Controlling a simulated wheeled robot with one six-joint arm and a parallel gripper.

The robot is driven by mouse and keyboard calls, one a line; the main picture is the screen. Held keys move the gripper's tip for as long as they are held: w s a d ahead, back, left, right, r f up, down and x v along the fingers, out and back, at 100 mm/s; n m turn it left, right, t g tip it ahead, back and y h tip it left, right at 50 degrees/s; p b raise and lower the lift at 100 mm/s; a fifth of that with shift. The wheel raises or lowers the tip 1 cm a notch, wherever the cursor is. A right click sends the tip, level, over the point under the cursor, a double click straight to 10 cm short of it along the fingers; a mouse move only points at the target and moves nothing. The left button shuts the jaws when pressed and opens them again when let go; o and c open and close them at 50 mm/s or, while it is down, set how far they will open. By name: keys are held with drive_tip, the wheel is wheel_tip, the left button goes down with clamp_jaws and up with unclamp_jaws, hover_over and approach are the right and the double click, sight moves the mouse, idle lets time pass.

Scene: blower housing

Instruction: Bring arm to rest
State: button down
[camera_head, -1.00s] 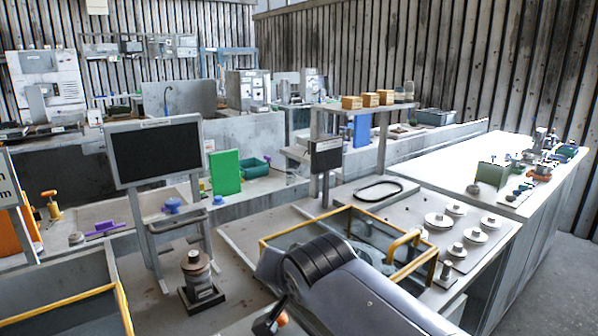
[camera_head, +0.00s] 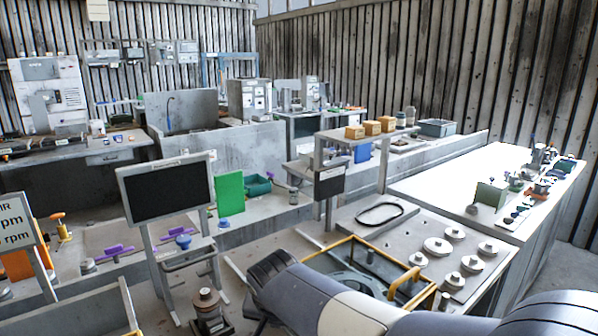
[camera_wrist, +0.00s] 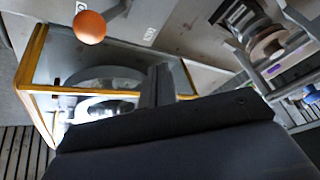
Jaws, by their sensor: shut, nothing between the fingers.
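My gripper (camera_wrist: 161,84) shows in the wrist view as dark fingers closed together, with nothing held between them. Its dark body fills the bottom of that view. Beyond the fingers is a yellow-edged bin (camera_wrist: 32,68) with round grey-white parts inside. In the head view my arm reaches in from the lower right, low in front of the same bin (camera_head: 336,247). The gripper's fingertips cannot be made out there.
An orange ball-shaped knob (camera_wrist: 89,27) is near the bin in the wrist view. A dark-screened monitor (camera_head: 165,187) and a spool-like part on a stand (camera_head: 208,303) are left of my arm. Several metal discs (camera_head: 437,246) sit on a plate to the right.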

drive_tip(key=shift+w+a+f+g+h+p, duration=0.3)
drive_tip(key=shift+g+h+p, duration=0.25)
drive_tip(key=shift+p, duration=0.85)
drive_tip(key=shift+w+a+f+g+h+p, duration=0.3)
drive_tip(key=shift+g+p, duration=0.35)
drive_tip(key=shift+p, duration=0.7)
drive_tip(key=shift+s+r, duration=0.1)
